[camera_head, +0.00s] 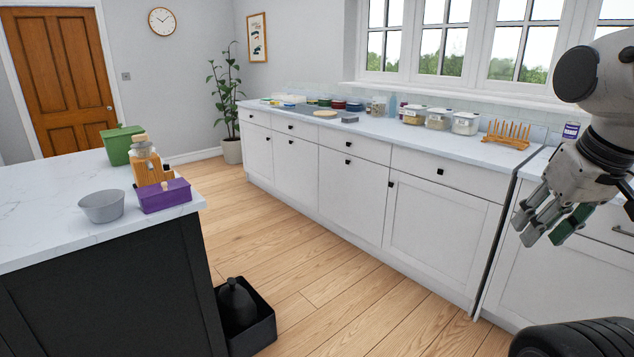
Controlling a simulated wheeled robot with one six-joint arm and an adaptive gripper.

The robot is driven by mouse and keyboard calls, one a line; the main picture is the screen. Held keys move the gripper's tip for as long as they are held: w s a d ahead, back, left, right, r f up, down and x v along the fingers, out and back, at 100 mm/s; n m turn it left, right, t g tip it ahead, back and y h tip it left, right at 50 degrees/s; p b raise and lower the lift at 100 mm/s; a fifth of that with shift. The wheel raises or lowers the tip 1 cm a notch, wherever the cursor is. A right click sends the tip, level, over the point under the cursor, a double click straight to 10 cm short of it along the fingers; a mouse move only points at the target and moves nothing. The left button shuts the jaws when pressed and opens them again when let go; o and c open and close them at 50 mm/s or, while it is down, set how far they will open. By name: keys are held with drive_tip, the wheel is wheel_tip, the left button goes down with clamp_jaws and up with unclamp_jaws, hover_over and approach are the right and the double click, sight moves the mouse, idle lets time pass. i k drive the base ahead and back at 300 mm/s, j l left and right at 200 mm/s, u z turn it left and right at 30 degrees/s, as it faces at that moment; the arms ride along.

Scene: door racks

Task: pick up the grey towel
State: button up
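A small flat grey item (349,119), which may be the folded grey towel, lies on the long white counter near its back half. It is too small and far off to be sure. My gripper (540,228) hangs at the right of the view, in front of the counter's near right end, with its fingers pointing down and left. The fingers are spread apart, and nothing shows between them. The gripper is well away from the grey item.
The counter (425,148) also bears lidded containers (438,118), a wooden rack (508,134) and stacked dishes. The island (60,215) at left holds a grey bowl (102,206) and purple box (165,196). A black bin (252,318) stands on the floor. The wooden floor between is clear.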

sight(347, 120)
drive_tip(key=i, duration=2.9)
drive_tip(key=i+u, duration=0.1)
drive_tip(key=i, duration=0.6)
drive_tip(key=i+l+u, duration=0.1)
drive_tip(key=i, duration=0.6)
